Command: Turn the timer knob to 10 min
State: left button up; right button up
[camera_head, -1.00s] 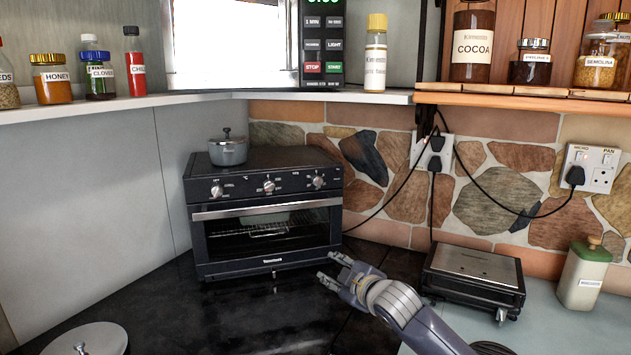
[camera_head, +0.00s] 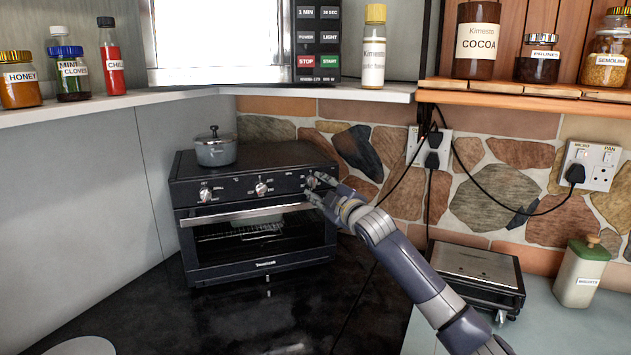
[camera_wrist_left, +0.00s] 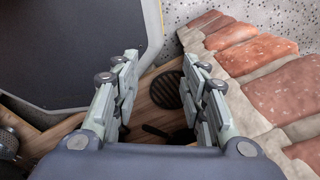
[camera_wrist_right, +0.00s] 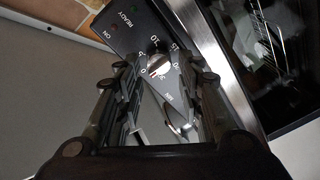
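The timer knob (camera_wrist_right: 158,66), silver and round, sits in a dial marked with numbers and MIN on the oven (camera_head: 255,240). In the head view it is at the right end of the black front panel, mostly hidden by my right gripper (camera_head: 311,188). In the right wrist view my right gripper (camera_wrist_right: 157,70) is open, with one finger on each side of the knob. I cannot tell whether they touch it, or the knob's exact setting. My left gripper (camera_wrist_left: 161,68) is open and empty, low over a wooden surface, out of the head view.
A small grey pot (camera_head: 215,148) stands on the oven. A cable hangs from the wall socket (camera_head: 429,146) just right of the oven.

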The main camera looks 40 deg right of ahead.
aim_at(314, 184)
jog(key=shift+x, duration=0.85)
jog(key=shift+w+r+p, duration=0.15)
jog(key=shift+w+p, duration=0.15)
jog(key=shift+w, duration=0.05)
jog(key=shift+w+d, duration=0.1)
jog(key=shift+w, duration=0.25)
jog(key=c, duration=0.8)
pick_arm(q)
jog(key=shift+w+r, duration=0.45)
jog(key=shift+r, duration=0.15)
pick_arm(e)
jog(key=shift+m, duration=0.3)
